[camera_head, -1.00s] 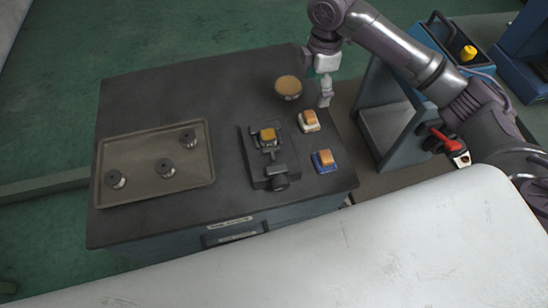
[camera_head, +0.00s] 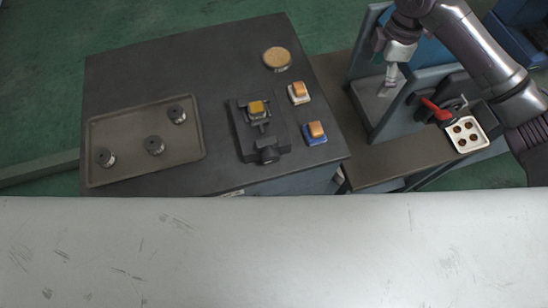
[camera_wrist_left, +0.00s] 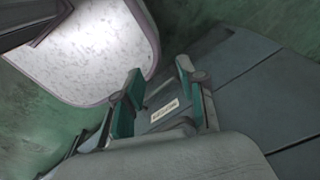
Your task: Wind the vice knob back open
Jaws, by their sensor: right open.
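The vice (camera_head: 258,130) stands on the dark bench with a yellow-topped block (camera_head: 257,108) in its jaws. Its dark round knob (camera_head: 267,153) faces the front edge of the bench. From this height I cannot tell how wide the jaws stand. My right gripper (camera_head: 390,82) is open and points down over the blue-grey machine, right of the bench and well away from the knob. My left gripper (camera_wrist_left: 160,70) shows only in the left wrist view. Its two teal-padded fingers are apart, with nothing between them, near a labelled grey cabinet front (camera_wrist_left: 166,109).
A tray (camera_head: 130,118) with several dark knobbed pieces lies left of the vice. A round tan-topped pot (camera_head: 277,58), a white-based block (camera_head: 299,93) and a blue-based block (camera_head: 315,133) stand to its right. The blue-grey machine (camera_head: 371,112) has a red handle (camera_head: 436,110).

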